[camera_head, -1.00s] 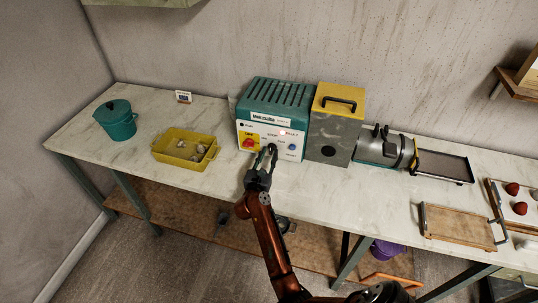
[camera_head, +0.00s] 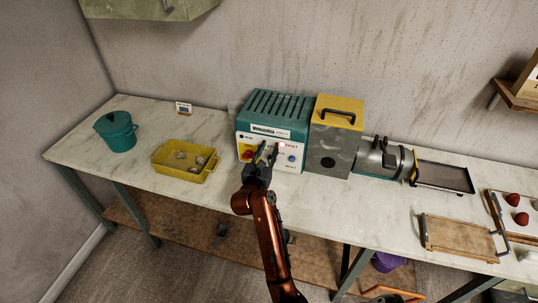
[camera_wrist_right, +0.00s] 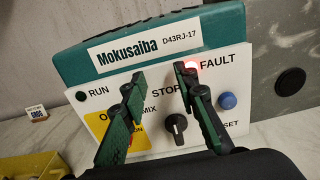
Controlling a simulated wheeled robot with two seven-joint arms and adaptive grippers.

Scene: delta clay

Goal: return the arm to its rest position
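My right gripper (camera_head: 267,152) is open and empty, in front of the control panel of a teal and white machine (camera_head: 276,105). In the right wrist view its two dark green fingers (camera_wrist_right: 153,82) stand apart with nothing between them. Behind them the panel (camera_wrist_right: 155,125) shows a dark knob (camera_wrist_right: 176,128), a blue button (camera_wrist_right: 228,101) and a lit lamp beside the word FAULT. The fingers overlap the panel, and I cannot tell whether they touch it. The reddish-brown right arm reaches up from the bottom of the head view. My left gripper is not in view.
A grey and yellow box (camera_head: 335,136) and a metal cylinder device (camera_head: 385,160) stand right of the machine. A yellow tray (camera_head: 187,172) and a teal pot (camera_head: 116,131) stand left. A wooden board (camera_head: 460,238) lies at right. The bench front (camera_head: 350,210) is clear.

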